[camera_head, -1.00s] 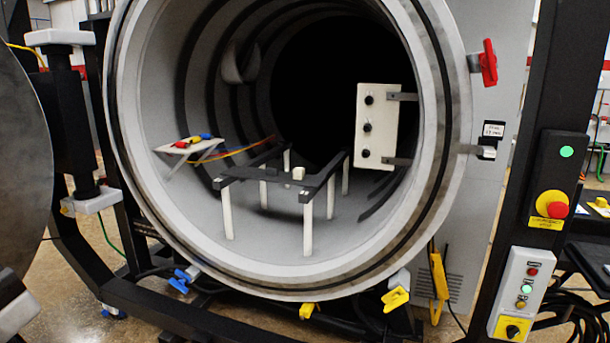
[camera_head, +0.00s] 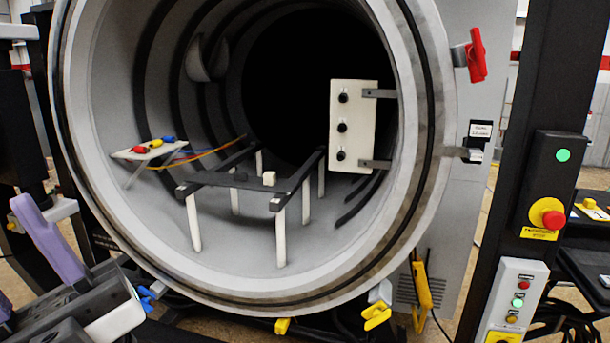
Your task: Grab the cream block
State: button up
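The cream block (camera_head: 269,178) is small and sits on the dark crossbar of the rack, inside the round furnace chamber. The rack (camera_head: 228,181) has dark bars on white legs. What looks like my gripper (camera_head: 47,238), with a purple finger and dark and white body parts, shows at the lower left edge, cut off by the frame. It is outside the chamber, to the left of and well away from the block. Its opening cannot be made out.
The chamber's thick round rim (camera_head: 436,130) surrounds the opening. A white panel with black knobs (camera_head: 352,125) hangs right of the rack. A small shelf with red, yellow and blue pieces (camera_head: 150,148) is at left. A dark post (camera_head: 545,110) stands at right.

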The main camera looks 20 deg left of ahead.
aim_at(269, 178)
jog(key=i+j+z, duration=0.25)
jog(key=j, duration=0.35)
jog(key=i+j+z, duration=0.1)
jog(key=i+j, duration=0.35)
jog(key=j, duration=0.2)
jog(key=i+j, duration=0.15)
jog(key=j, duration=0.2)
jog(key=i+j, duration=0.2)
jog(key=j, duration=0.2)
jog(key=i+j+z, duration=0.1)
jog(key=j, duration=0.3)
jog(key=i+j, duration=0.25)
jog(key=j, duration=0.15)
